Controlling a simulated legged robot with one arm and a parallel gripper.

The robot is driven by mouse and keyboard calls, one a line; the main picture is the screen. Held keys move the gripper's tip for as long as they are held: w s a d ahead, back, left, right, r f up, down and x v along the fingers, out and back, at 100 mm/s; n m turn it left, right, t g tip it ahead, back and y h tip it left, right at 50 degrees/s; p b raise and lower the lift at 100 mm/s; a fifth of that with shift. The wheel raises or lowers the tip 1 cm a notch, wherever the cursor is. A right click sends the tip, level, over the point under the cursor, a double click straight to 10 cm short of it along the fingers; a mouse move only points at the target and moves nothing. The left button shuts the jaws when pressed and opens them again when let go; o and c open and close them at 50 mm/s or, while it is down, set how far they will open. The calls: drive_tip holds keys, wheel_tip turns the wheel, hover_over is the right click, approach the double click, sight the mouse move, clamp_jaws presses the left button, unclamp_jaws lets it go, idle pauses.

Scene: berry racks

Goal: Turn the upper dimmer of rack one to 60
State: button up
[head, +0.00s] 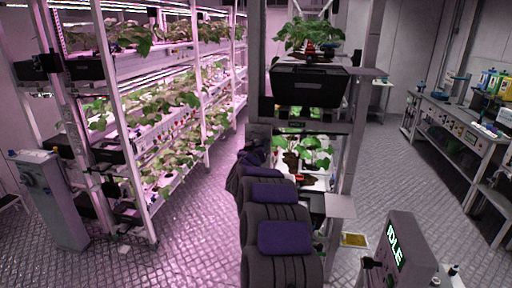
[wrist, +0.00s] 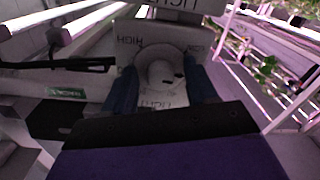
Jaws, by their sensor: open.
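In the wrist view a round pale dial (wrist: 160,48) with a raised hub sits on a light panel marked with words, one of which seems to read HIGH. I cannot read a number at its pointer. My gripper (wrist: 162,76) is open, with one dark blue finger on each side of the dial's lower part. I cannot tell whether the fingers touch it. In the head view my dark arm with purple pads reaches forward to the middle, and its gripper end is hidden there. The dial cannot be made out in that view.
A long plant rack (head: 160,150) under pink light runs along the left. A black bin (head: 308,86) is on the middle rack, close to my arm. A grey pedestal (head: 50,205) stands at left. A bench (head: 455,122) lines the right wall. The left-hand aisle floor is clear.

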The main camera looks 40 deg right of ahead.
drive_tip(key=shift+a, duration=0.15)
drive_tip(key=c, duration=1.1)
drive_tip(key=shift+o, duration=0.2)
drive_tip(key=m+b, duration=0.1)
drive_tip(key=m, duration=0.4)
drive_tip(key=shift+a+m+b, duration=0.1)
drive_tip(key=shift+m+b, duration=0.2)
drive_tip(key=shift+b, duration=0.1)
drive_tip(key=m+b, duration=0.2)
drive_tip(key=m, duration=0.3)
drive_tip(key=shift+m, duration=0.3)
drive_tip(key=m+b, duration=0.5)
drive_tip(key=m, duration=0.5)
drive_tip(key=shift+h, duration=0.3)
drive_tip(key=shift+f+m+b, duration=0.1)
drive_tip(key=shift+m+b, duration=0.2)
drive_tip(key=shift+m, duration=0.1)
